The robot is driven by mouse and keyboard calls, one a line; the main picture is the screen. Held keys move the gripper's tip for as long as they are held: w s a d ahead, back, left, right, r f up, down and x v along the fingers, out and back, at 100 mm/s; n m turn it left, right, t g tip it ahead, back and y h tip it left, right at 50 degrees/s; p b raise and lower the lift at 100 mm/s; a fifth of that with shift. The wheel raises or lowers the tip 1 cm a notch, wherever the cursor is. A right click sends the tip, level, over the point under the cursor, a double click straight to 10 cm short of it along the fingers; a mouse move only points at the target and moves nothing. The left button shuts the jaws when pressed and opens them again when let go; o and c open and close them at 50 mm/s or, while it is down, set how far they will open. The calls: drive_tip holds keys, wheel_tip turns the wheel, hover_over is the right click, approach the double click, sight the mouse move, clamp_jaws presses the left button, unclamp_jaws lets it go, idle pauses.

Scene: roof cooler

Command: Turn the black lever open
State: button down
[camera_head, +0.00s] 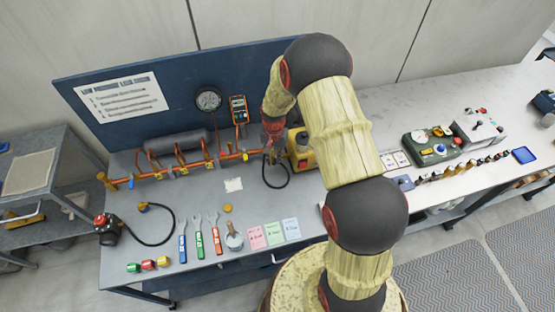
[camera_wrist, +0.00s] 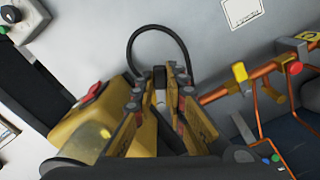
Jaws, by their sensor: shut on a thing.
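The black lever (camera_wrist: 159,74) shows as a small dark piece between my fingertips in the wrist view. My gripper (camera_wrist: 160,98) is shut on it, with one finger on each side. The copper pipe (camera_wrist: 216,95) runs off to the right from beside the fingers. In the head view my gripper (camera_head: 272,152) is at the right end of the pipe line (camera_head: 190,168), beside the yellow box (camera_head: 301,148). There the arm and fingers hide the lever, and how far it is turned cannot be told.
A black hose (camera_wrist: 136,38) loops close by the fingertips. The yellow box also shows in the wrist view (camera_wrist: 62,130), close on the left. A yellow valve handle (camera_wrist: 239,72) and a red knob (camera_wrist: 295,68) stand at the right. Wrenches (camera_head: 199,238) lie at the bench front.

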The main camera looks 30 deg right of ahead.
drive_tip(key=shift+w+a+m+b, duration=0.35)
drive_tip(key=shift+w+m, duration=0.4)
drive_tip(key=shift+m, duration=1.3)
drive_tip(key=shift+w+a+m+b, duration=0.15)
drive_tip(key=shift+w+m+b, duration=0.45)
drive_tip(key=shift+m, duration=1.4)
drive_tip(key=shift+w+a+m+b, duration=0.25)
drive_tip(key=shift+w+m, duration=0.7)
drive_tip(key=shift+m, duration=1.1)
drive_tip(key=c, duration=1.9)
unclamp_jaws()
drive_tip(key=shift+o, duration=0.5)
wheel_tip(320, 180, up, 12)
